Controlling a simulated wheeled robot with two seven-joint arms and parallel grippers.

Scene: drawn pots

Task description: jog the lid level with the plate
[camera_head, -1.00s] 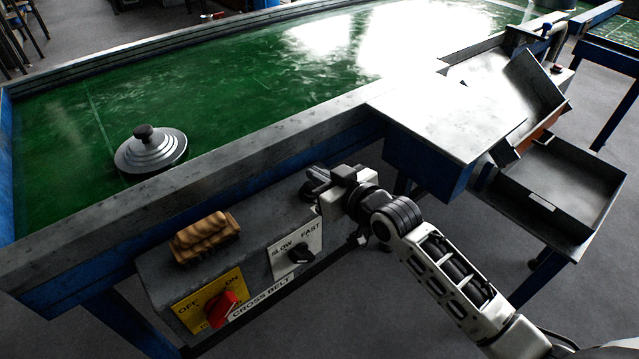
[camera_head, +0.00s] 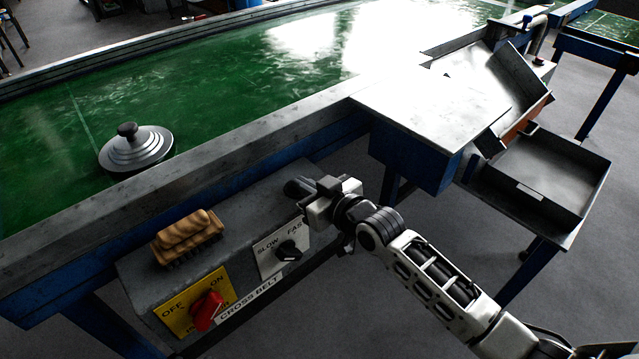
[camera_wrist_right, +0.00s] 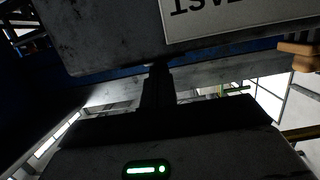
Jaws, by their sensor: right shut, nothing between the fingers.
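The lid (camera_head: 136,150), a stepped silver disc with a black knob, lies flat on the green belt at the left. The plate (camera_head: 430,110), a bright bare metal sheet, is right of centre at the belt's near side, well to the right of the lid. In the right wrist view the dark fingers (camera_wrist_right: 157,85) point at the box. My left gripper is not in view.
The box carries a red OFF/ON knob (camera_head: 207,310), a black SLOW/FAST knob (camera_head: 288,250) and a brown brush (camera_head: 187,238) on top. The belt's metal rail (camera_head: 200,180) runs behind it. Metal trays (camera_head: 545,185) stand at the right. The belt around the lid is clear.

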